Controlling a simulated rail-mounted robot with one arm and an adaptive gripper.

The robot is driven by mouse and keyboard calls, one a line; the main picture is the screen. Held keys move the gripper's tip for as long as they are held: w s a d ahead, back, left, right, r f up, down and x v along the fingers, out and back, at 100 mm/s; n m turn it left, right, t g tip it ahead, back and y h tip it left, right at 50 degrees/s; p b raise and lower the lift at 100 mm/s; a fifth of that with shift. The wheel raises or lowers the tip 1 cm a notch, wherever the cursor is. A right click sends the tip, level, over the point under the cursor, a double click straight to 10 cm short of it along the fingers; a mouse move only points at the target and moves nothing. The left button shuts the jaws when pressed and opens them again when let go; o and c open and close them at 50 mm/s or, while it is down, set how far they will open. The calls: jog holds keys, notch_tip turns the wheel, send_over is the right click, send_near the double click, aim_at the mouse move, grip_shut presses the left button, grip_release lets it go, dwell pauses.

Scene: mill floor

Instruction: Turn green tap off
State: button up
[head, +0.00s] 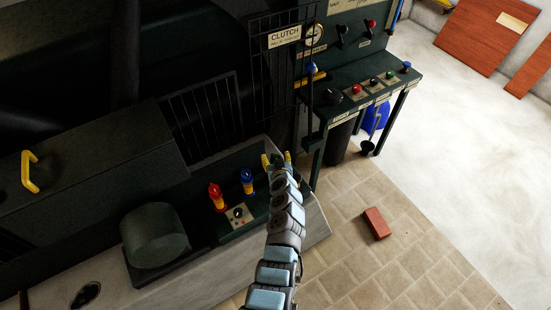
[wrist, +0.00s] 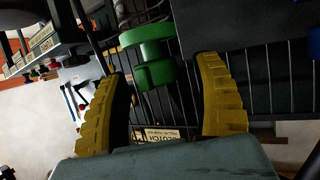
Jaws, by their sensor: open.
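The green tap (wrist: 150,58) shows in the wrist view as a round green handle with a lower lobe, on a grey fitting. It lies ahead of and between the fingertips of my gripper (wrist: 163,68). There are visible gaps between its sides and the two yellow fingers. In the head view my gripper (head: 277,158) is open at the right end of the dark trough, beside the wire guard. I cannot make out the green tap in the head view; my gripper and arm may cover it. How far it is turned cannot be told.
A red tap (head: 216,197) and a blue tap (head: 248,181) stand left of my arm in the trough. The wire guard (head: 270,75) bears a CLUTCH sign (head: 284,37). A control desk (head: 385,88) stands beyond. A brick (head: 376,223) lies on the open floor at right.

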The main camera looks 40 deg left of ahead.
dwell(0.3)
jog(key=c, duration=1.2)
